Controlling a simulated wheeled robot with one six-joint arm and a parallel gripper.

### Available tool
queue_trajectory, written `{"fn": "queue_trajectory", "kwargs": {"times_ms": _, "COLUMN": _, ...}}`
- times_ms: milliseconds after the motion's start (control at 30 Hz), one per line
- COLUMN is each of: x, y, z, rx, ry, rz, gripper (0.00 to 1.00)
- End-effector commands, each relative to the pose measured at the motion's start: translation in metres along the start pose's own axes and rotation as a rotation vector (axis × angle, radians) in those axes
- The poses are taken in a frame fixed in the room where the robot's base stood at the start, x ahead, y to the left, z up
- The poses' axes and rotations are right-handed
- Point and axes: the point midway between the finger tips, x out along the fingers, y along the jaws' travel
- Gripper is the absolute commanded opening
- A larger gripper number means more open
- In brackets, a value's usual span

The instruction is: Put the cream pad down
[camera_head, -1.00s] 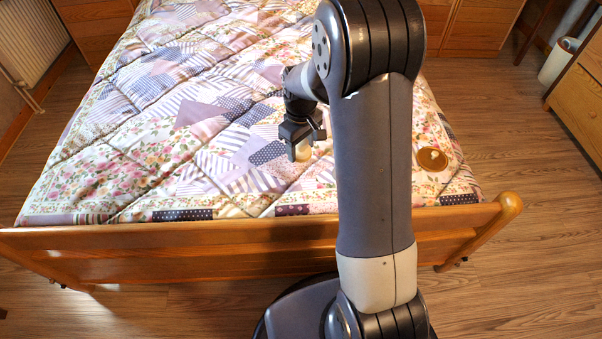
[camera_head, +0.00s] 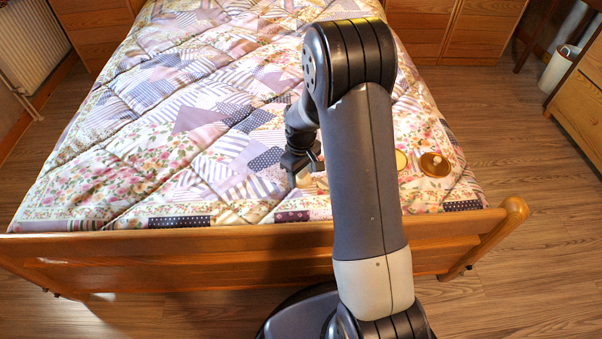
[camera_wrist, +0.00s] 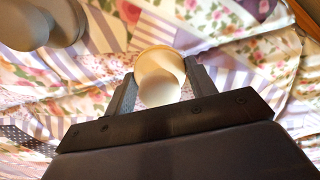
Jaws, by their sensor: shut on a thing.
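The cream pad (camera_wrist: 160,72) sits between the two dark fingers of my gripper (camera_wrist: 158,88) in the wrist view, with a finger on each side of it. In the head view my gripper (camera_head: 297,172) is low over the quilt near the foot of the bed, and a small pale bit of the pad (camera_head: 304,180) shows at its fingertips. My gripper is shut on the pad. I cannot tell whether the pad touches the quilt.
The patchwork quilt (camera_head: 150,130) is broad and mostly clear. A round wooden item (camera_head: 435,164) and a pale yellow round item (camera_head: 400,160) lie to the right, beyond my arm. The wooden footboard (camera_head: 150,250) runs along the near edge.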

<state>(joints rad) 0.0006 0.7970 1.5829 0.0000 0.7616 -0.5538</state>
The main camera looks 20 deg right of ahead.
Motion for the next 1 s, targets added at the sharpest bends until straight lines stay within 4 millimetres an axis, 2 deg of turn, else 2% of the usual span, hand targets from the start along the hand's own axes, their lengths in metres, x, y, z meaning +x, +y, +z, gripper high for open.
{"fn": "queue_trajectory", "kwargs": {"times_ms": 200, "x": 0.0041, "y": 0.0, "z": 0.0, "rx": 0.0, "ry": 0.0, "rz": 0.0, "gripper": 0.24}}
{"fn": "queue_trajectory", "kwargs": {"times_ms": 233, "x": 0.004, "y": 0.0, "z": 0.0, "rx": 0.0, "ry": 0.0, "rz": 0.0, "gripper": 0.54}}
{"fn": "queue_trajectory", "kwargs": {"times_ms": 500, "x": 0.0029, "y": 0.0, "z": 0.0, "rx": 0.0, "ry": 0.0, "rz": 0.0, "gripper": 0.75}}
{"fn": "queue_trajectory", "kwargs": {"times_ms": 1000, "x": 0.0037, "y": 0.0, "z": 0.0, "rx": 0.0, "ry": 0.0, "rz": 0.0, "gripper": 0.75}}
